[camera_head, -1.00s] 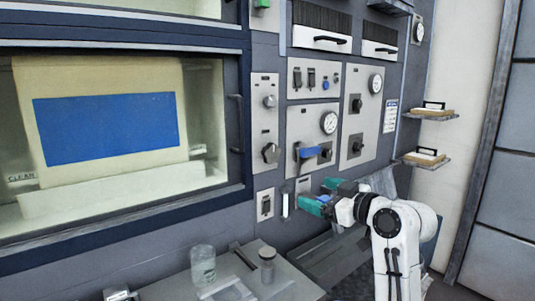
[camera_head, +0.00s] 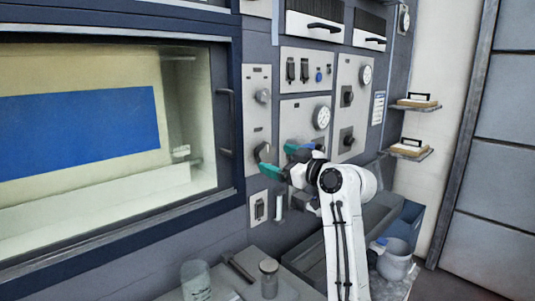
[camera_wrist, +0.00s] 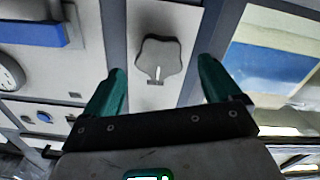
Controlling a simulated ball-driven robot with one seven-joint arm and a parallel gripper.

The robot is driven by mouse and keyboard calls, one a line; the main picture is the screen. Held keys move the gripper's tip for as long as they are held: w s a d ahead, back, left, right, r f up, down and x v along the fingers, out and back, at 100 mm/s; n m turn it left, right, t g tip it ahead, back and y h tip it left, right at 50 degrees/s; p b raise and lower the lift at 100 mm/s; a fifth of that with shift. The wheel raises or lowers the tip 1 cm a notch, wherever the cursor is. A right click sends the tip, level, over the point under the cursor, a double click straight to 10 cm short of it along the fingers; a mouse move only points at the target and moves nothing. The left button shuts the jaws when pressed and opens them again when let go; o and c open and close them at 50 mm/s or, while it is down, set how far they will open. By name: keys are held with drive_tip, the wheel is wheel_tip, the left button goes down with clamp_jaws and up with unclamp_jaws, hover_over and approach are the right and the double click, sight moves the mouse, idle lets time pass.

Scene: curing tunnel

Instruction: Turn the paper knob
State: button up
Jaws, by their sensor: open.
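A grey lobed knob (camera_wrist: 158,58) sits on a narrow light panel in the wrist view, with a small white mark on it and a tiny label I cannot read. In the head view the knob (camera_head: 264,150) shows just above my near green finger, partly covered. My gripper (camera_head: 276,160) is open, facing the panel. In the wrist view its two green fingers (camera_wrist: 162,68) stand on either side of the knob, apart from it, with nothing between them held. How far the tips are from the panel is hard to tell.
A blue lever (camera_wrist: 32,32) is beside the panel, near my gripper. A round grey knob (camera_head: 263,96) is higher on the same panel. The oven window (camera_head: 80,120) is at left. A glass jar (camera_head: 196,281) and a small lidded jar (camera_head: 269,279) stand on the bench below.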

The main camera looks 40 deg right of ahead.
sight(268, 155)
drive_tip(key=shift+w, duration=2.35)
drive_tip(key=c, duration=1)
drive_tip(key=shift+o, duration=0.2)
drive_tip(key=shift+p, duration=0.3)
drive_tip(key=shift+m, duration=0.3)
